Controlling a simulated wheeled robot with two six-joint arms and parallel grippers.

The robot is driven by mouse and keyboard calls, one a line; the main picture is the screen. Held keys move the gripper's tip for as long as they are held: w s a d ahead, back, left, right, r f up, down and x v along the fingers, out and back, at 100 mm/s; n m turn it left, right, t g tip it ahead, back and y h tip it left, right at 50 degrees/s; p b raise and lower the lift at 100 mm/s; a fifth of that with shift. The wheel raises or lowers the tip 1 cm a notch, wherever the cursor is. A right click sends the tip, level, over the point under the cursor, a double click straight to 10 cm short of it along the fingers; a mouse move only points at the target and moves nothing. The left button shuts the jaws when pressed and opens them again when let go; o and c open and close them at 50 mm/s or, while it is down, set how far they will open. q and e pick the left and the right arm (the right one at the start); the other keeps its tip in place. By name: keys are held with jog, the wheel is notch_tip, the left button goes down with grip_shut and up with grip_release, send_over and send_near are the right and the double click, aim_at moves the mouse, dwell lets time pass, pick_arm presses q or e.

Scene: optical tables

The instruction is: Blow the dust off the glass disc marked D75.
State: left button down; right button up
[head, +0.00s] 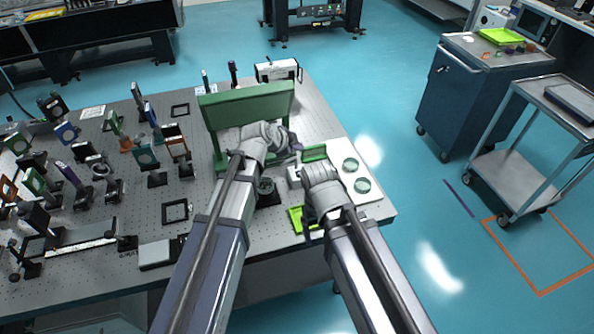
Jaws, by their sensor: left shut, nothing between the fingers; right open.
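Two pale green glass discs lie on a white mat (376,204) at the table's right end: a far disc (350,164) and a near disc (362,185). Their markings are too small to read, so I cannot tell which is D75, and no dust can be made out. My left gripper (295,149) is shut and empty, left of the discs and in front of the green panel. My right gripper (308,229) is open at the green tray (296,218), left of and nearer than the discs; my wrist partly hides it. No blower can be made out.
A green upright panel (247,108) stands behind my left wrist. A small green block (314,152) lies beside the mat. Several optic mounts crowd the table's left side, including a blue one (67,132). A blue cabinet (460,105) and a metal cart (520,170) stand at right.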

aim_at(297, 174)
pick_arm(q)
notch_tip(297, 174, down, 9)
jog(key=b, duration=0.8)
jog(key=shift+r+b, duration=0.1)
jog(key=shift+b, duration=0.3)
dwell(1.6)
jog(key=shift+f+b, duration=0.4)
jog(key=shift+b, duration=0.05)
jog(key=shift+f+b, duration=0.4)
jog(key=shift+f, duration=0.05)
dwell(0.4)
jog(key=shift+r, duration=0.2)
jog(key=shift+r+p, duration=0.7)
jog(key=shift+p, duration=0.15)
